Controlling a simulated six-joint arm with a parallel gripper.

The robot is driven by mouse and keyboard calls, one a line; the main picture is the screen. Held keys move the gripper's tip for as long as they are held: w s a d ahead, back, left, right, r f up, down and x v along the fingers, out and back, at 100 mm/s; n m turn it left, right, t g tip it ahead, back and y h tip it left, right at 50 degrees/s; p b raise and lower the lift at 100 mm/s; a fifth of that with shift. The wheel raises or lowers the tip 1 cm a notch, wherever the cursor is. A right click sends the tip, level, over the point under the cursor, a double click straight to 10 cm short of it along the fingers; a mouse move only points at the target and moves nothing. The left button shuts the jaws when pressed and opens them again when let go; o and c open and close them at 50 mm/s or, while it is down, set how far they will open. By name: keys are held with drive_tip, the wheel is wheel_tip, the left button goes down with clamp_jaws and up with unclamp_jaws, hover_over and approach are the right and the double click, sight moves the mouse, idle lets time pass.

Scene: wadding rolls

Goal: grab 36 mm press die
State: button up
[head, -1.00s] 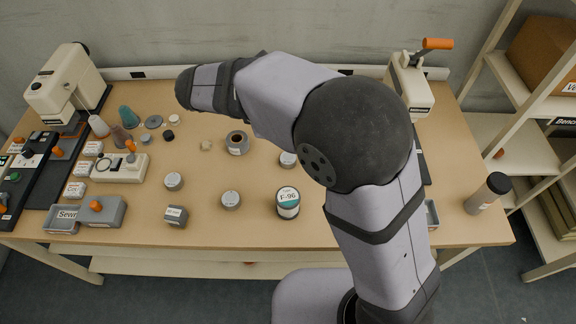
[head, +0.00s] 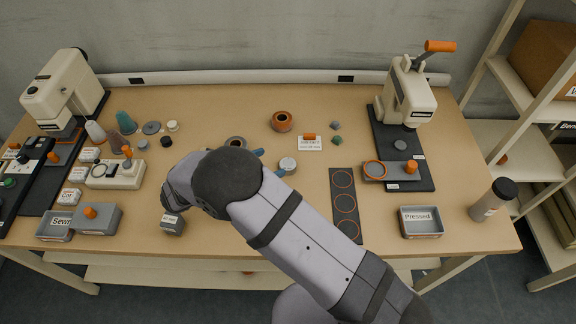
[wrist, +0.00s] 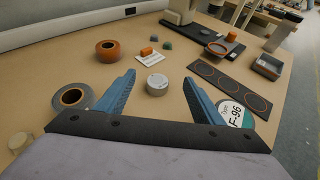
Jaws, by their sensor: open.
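A short grey cylinder with a pale labelled top (head: 288,165) stands on the table; it looks like a press die, but its size marking is too small to read. It also shows in the wrist view (wrist: 157,85), in the gap between my fingers and just ahead, not gripped. My gripper (head: 270,162) is open with blue fingers, low over the table and left of this cylinder; it also shows in the wrist view (wrist: 161,79). My arm hides the table area where other similar cylinders stood.
A tape roll (head: 235,143) and the F-96 tin (wrist: 236,113) are close to my gripper. An orange-brown roll (head: 282,121) and a small card (head: 310,143) lie behind. A black ring mat (head: 345,205), a press (head: 408,95) and a "Pressed" tray (head: 421,223) stand right.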

approach(287, 164)
drive_tip(key=shift+w+d+f, duration=0.35)
drive_tip(key=shift+d+f, duration=0.05)
drive_tip(key=shift+d, duration=0.1)
drive_tip(key=shift+p+x, duration=1.8)
drive_tip(key=shift+x, duration=1.55)
drive_tip(key=shift+w+d, duration=0.25)
drive_tip(key=c, duration=1.4)
